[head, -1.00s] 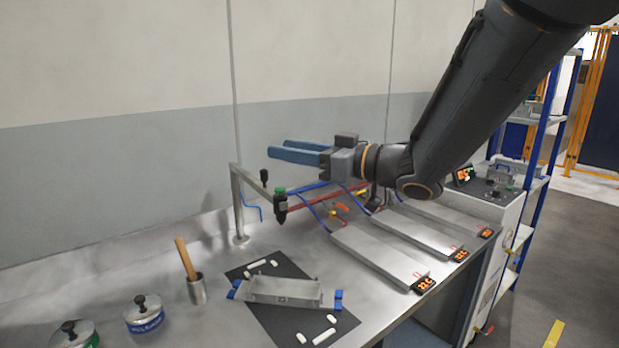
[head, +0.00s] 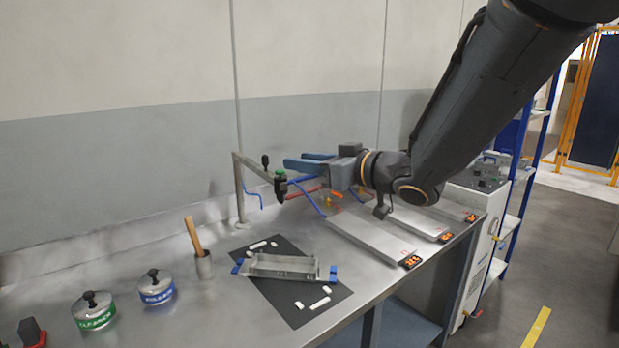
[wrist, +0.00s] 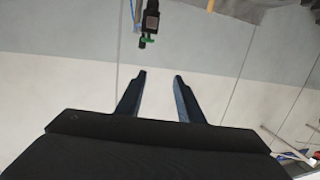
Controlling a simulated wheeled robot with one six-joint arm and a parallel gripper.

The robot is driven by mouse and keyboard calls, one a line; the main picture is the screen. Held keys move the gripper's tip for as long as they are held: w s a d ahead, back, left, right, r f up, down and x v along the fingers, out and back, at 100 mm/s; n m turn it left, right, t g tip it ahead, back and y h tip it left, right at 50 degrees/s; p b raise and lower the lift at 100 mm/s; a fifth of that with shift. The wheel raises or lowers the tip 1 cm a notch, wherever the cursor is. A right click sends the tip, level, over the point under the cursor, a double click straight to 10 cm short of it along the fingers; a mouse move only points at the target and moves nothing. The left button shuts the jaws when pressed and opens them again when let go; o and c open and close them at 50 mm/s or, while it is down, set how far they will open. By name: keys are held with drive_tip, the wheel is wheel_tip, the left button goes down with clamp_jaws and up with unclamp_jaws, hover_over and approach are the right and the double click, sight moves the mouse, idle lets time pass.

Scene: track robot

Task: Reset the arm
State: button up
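My gripper (head: 305,162) is stretched out to the left above the back of the steel bench in the head view. Its two blue fingers are apart with nothing between them. In the wrist view the fingers (wrist: 160,75) are also apart, with only the wall behind them. My dark arm comes down from the upper right to the wrist.
A post with a green-topped nozzle (head: 281,184) stands close to my fingers. Flat plates with displays (head: 372,240) lie below my wrist. A metal tray (head: 284,268) on a black mat (head: 297,318), a pestle in a cup (head: 204,268) and lidded pots (head: 157,292) stand in front.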

drive_tip(key=w+d+f+m+t+h+b, duration=0.1)
drive_tip(key=w+d+f+m+h+b, duration=0.2)
drive_tip(key=d+f+h, duration=0.5)
drive_tip(key=s+d+f+m+g+h+b, duration=0.1)
drive_tip(key=s+d+f+m+g+h, duration=0.15)
drive_tip(key=d+f, duration=0.35)
drive_tip(key=s+d+f+m+g+h+b, duration=0.15)
drive_tip(key=s+d+f, duration=0.25)
drive_tip(key=f, duration=0.5)
drive_tip(key=s+d+f+m+g+b, duration=0.1)
drive_tip(key=s+f+g, duration=0.3)
drive_tip(key=s, duration=0.5)
drive_tip(key=s+d+f+m+g+b, duration=0.1)
drive_tip(key=s+f+g+b, duration=0.1)
drive_tip(key=s+f+g, duration=0.2)
drive_tip(key=s+f, duration=0.3)
drive_tip(key=s, duration=0.3)
drive_tip(key=shift+m, duration=0.4)
